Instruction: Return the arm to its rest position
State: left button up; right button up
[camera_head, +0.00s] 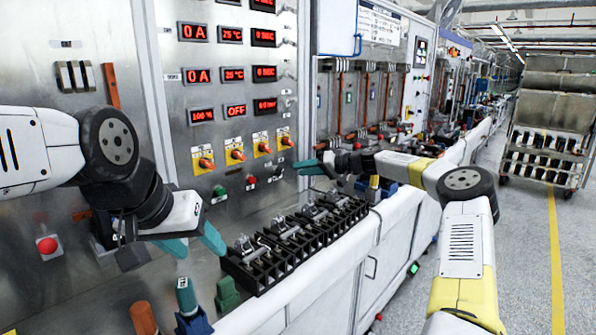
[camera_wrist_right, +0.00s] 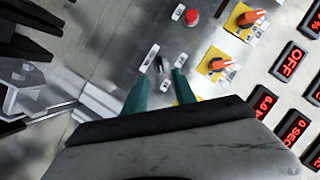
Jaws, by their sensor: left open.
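My left gripper (camera_head: 193,242) is open and empty, its two teal fingers apart in front of the panel. It is just left of the near end of the row of black breakers (camera_head: 262,262) on the white bench. My right gripper (camera_head: 308,167) reaches in from the right, above the far part of the row and close to the panel. In the right wrist view its teal fingers (camera_wrist_right: 160,80) are apart with nothing visible between them. A small black toggle switch (camera_wrist_right: 160,64) on the panel shows just beyond the fingertips.
The steel panel carries red displays (camera_head: 193,33), orange rotary knobs (camera_head: 206,162) on yellow plates, a green button (camera_head: 219,190) and a red button (camera_head: 250,180). Blue and green tools (camera_head: 227,294) stand at the bench's near end. A rack cart (camera_head: 545,140) stands at right beyond clear floor.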

jog(key=s+a+r+n+g+h, duration=0.25)
jog(key=s+a, duration=0.25)
jog(key=s, duration=0.4)
jog(key=s+a+r+n+g+h, duration=0.1)
jog(key=s+a+h, duration=0.25)
jog(key=s, duration=0.55)
jog(key=s+d+m+t+h, duration=0.1)
jog(key=s+d, duration=0.4)
jog(key=s, duration=0.6)
jog(key=s+d+r+m+h, duration=0.1)
jog(key=s+d, duration=0.4)
jog(key=s, duration=0.6)
jog(key=s+d+r+m+t+h, duration=0.1)
jog(key=s+d+m+h, duration=0.2)
jog(key=s, duration=0.8)
jog(key=shift+s+d+r+t, duration=0.25)
jog(key=shift+s+d+t, duration=0.15)
jog(key=shift+d, duration=0.75)
jog(key=shift+m, duration=0.25)
